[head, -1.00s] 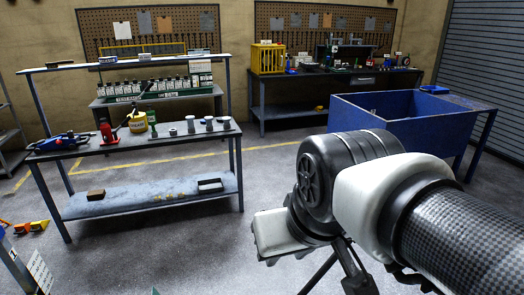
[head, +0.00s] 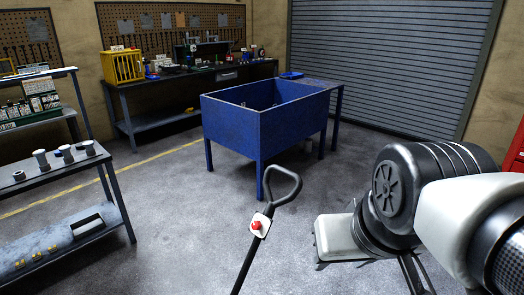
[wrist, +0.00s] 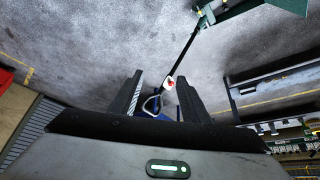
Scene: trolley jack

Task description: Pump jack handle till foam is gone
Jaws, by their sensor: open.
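The jack handle (head: 250,252) is a black bar that rises from the bottom edge of the head view. It ends in a loop grip (head: 284,186) above a white plate with a red knob (head: 256,225). The wrist view shows the handle bar (wrist: 187,48) running down from a green jack body (wrist: 240,14). Its red knob (wrist: 171,84) and loop appear between the two black fingers of my gripper (wrist: 160,100). My gripper is open, and I cannot tell how far the handle is from it. In the head view my gripper's fingers are mostly out of frame. No foam shows.
A blue tub on legs (head: 260,128) stands beyond the handle. A grey workbench (head: 70,170) with small cylinders is at the left. A long bench with a yellow cage (head: 122,66) is against the back wall. The floor around the handle is clear.

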